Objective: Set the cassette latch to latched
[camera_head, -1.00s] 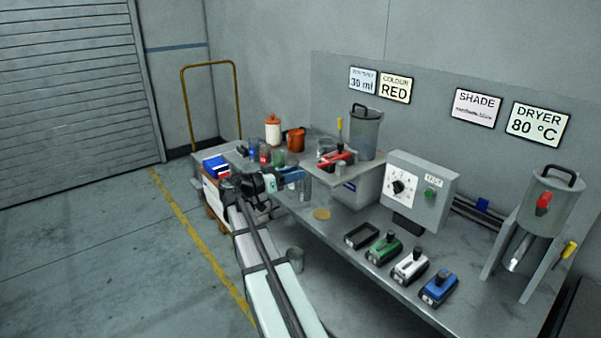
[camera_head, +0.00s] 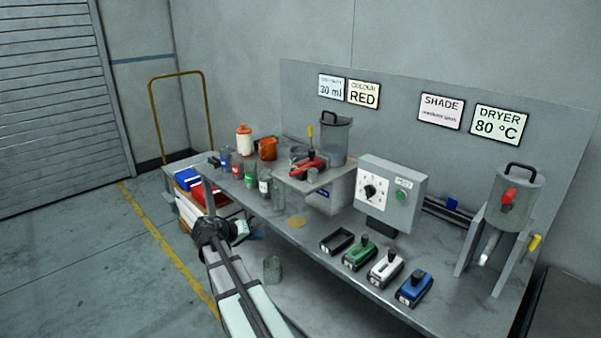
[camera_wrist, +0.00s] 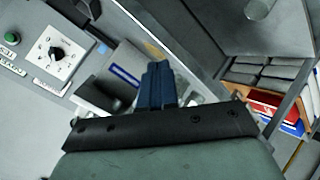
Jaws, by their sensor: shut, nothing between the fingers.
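My gripper (camera_head: 257,236) is in front of the bench's near left edge, apart from the cassettes. In the wrist view its blue fingers (camera_wrist: 158,85) are together with nothing between them. A red cassette-like piece (camera_head: 306,164) with a dark knob on top sits on the grey raised stand (camera_head: 325,187). Green (camera_head: 358,258), white (camera_head: 383,268) and blue (camera_head: 413,289) cassettes with black knobs lie in a row on the bench, next to an empty-looking black tray (camera_head: 337,242). I cannot tell which part is the latch or how it is set.
A control box (camera_head: 391,192) with a dial and green button stands right of the stand. Bottles (camera_head: 244,138) and jars crowd the bench's left end. A cart (camera_head: 182,208) holds blue and red boxes. A clear beaker (camera_head: 272,268) is below the bench edge. The floor at left is open.

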